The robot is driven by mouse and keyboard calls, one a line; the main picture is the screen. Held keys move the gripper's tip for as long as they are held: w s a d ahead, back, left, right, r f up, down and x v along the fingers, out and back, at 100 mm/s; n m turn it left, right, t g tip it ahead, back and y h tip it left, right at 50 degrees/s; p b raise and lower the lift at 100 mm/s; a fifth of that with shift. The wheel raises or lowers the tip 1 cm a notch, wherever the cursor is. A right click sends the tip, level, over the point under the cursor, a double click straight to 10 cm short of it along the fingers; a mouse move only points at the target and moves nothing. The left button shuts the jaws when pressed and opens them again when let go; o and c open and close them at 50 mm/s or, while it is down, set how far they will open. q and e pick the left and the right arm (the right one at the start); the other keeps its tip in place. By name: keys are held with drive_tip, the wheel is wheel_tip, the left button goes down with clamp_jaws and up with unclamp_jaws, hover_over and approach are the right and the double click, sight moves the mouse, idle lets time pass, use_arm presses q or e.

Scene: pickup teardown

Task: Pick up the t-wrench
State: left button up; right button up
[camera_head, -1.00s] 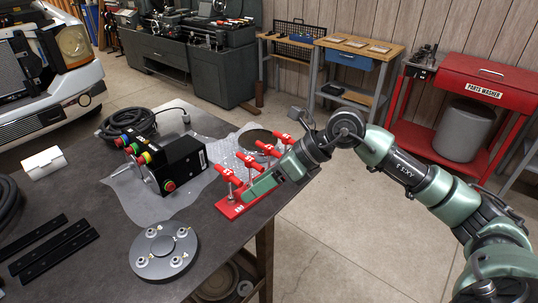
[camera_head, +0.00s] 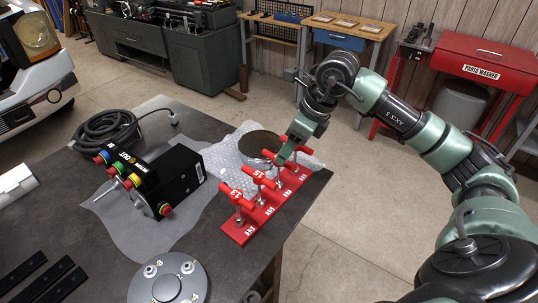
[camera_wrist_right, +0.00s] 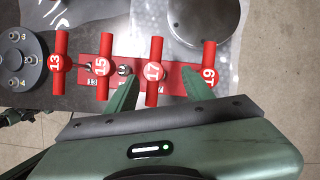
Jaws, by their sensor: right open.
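Several red-handled T-wrenches stand upright in a red rack (camera_head: 240,236) at the table's right edge. In the right wrist view their handles read 13 (camera_wrist_right: 60,62), 15 (camera_wrist_right: 102,66), 17 (camera_wrist_right: 155,70) and 19 (camera_wrist_right: 209,68). The 13 wrench (camera_head: 238,200) is nearest in the head view. My right gripper (camera_head: 288,152) is over the far half of the rack. In the right wrist view it (camera_wrist_right: 161,75) is open, with its fingers on either side of the 17 wrench. I cannot tell whether they touch it. My left gripper is out of view.
A black control box (camera_head: 170,175) with coloured buttons lies left of the rack, beside a coiled cable (camera_head: 108,130). A grey numbered disc (camera_head: 168,283) is at the front. A round dark-topped part (camera_head: 260,144) on bubble wrap sits behind the rack.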

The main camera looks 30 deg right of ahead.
sight(278, 173)
drive_tip(key=f, duration=0.1)
drive_tip(key=a+p, duration=0.1)
drive_tip(key=f+p, duration=0.1)
drive_tip(key=shift+w+a+f, duration=0.2)
drive_tip(key=shift+a+f, duration=0.05)
drive_tip(key=shift+f, duration=0.1)
drive_tip(key=x, duration=0.1)
drive_tip(key=p+x, duration=0.1)
drive_tip(key=x, duration=0.1)
drive_tip(key=shift+w+a+r, duration=0.15)
drive_tip(key=shift+w, duration=0.15)
drive_tip(key=shift+w+f, duration=0.15)
drive_tip(key=shift+f, duration=0.4)
drive_tip(key=c, duration=0.9)
clamp_jaws()
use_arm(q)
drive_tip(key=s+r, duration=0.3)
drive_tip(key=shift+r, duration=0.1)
